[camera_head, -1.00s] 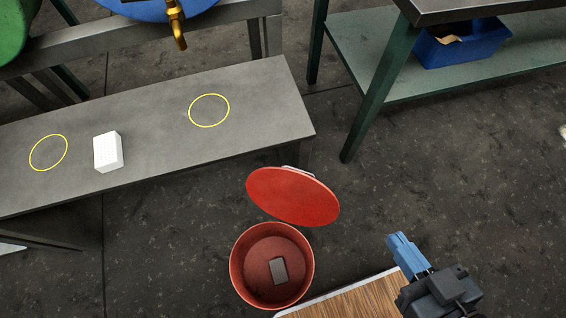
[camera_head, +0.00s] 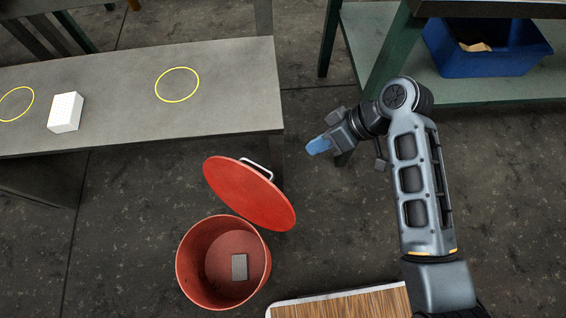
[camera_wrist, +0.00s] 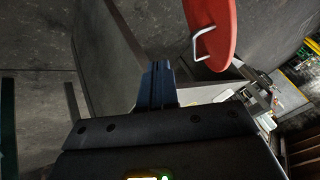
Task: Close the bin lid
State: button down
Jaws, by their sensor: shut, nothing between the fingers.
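The red bin (camera_head: 187,262) stands on the floor with its mouth open and a small grey block (camera_head: 239,267) inside. Its round red lid (camera_head: 245,190) is raised and tilted back at the bin's far side, with a pale handle (camera_head: 257,168) on its back face. My gripper (camera_head: 317,146) is shut and empty, to the right of the lid and apart from it, near the grey table's right end. In the wrist view the blue fingers (camera_wrist: 156,82) are together, with the lid (camera_wrist: 217,28) and its handle (camera_wrist: 203,47) ahead and to the right.
A grey table (camera_head: 120,95) at the left bears a white box (camera_head: 66,112) and two yellow rings. A green-legged bench (camera_head: 350,60) with a blue crate (camera_head: 485,62) stands at upper right. A wooden board (camera_head: 345,303) lies at bottom.

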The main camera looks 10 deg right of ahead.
jog(key=s+a+f+n+g+b, duration=0.1)
jog(key=a+f+b, duration=0.1)
jog(key=a+f, duration=0.3)
jog(key=shift+a+f+n+g, duration=0.3)
jog(key=shift+a+g, duration=0.1)
jog(key=shift+a, duration=1.15)
jog(key=shift+s+a+r, duration=0.1)
jog(key=shift+r, duration=0.05)
